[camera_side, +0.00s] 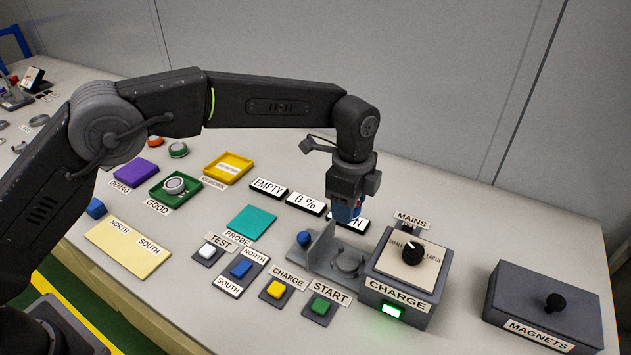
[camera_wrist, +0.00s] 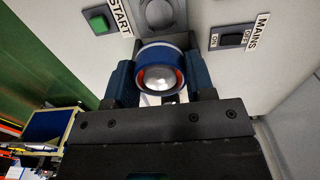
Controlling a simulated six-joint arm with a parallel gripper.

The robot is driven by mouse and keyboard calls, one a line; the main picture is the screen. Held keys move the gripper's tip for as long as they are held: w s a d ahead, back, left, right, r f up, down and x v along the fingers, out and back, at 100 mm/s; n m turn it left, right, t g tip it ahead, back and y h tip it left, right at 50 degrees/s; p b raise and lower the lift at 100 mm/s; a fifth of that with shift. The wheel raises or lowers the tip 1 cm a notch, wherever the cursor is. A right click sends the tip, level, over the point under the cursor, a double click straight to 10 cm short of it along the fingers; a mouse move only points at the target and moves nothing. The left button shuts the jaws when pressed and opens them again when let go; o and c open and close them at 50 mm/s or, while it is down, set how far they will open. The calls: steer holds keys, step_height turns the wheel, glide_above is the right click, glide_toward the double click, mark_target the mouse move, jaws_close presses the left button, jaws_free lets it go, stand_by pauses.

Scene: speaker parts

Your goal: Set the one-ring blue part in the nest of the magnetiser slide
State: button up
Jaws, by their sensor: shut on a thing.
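My gripper (camera_side: 345,206) is shut on a blue part (camera_wrist: 160,52) and holds it above the bench, over the slide area. In the wrist view the part sits between the two dark blue jaws (camera_wrist: 162,78), with a blue rim, a reddish inner band and a silver dome; I cannot tell its ring count. In the side view the jaws mostly hide it. The magnetiser slide (camera_side: 322,256) is grey with a blue knob (camera_side: 305,238) at its left. Its round nest (camera_side: 347,263) looks empty, and it also shows ahead of the part in the wrist view (camera_wrist: 158,12).
The charge box (camera_side: 398,284) with a dial and lit green lamp stands just right of the nest. An upright grey plate (camera_side: 322,240) rises from the slide. Push buttons (camera_side: 318,307) lie in front. The magnets box (camera_side: 540,305) is farther right.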

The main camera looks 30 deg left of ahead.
steer(key=shift+s+d+f, duration=0.15)
steer(key=shift+d, duration=0.25)
steer(key=shift+s+d+f, duration=0.1)
steer(key=shift+d, duration=0.25)
glide_above(348, 261)
step_height(348, 261, down, 7)
steer(key=shift+r, duration=0.1)
steer(key=shift+f, duration=0.2)
steer(key=shift+f, duration=0.1)
steer(key=shift+f, duration=2.45)
steer(key=shift+f, duration=0.5)
steer(key=o, duration=1.1)
steer(key=shift+o, duration=0.2)
step_height(348, 261, up, 14)
steer(key=shift+f, duration=0.1)
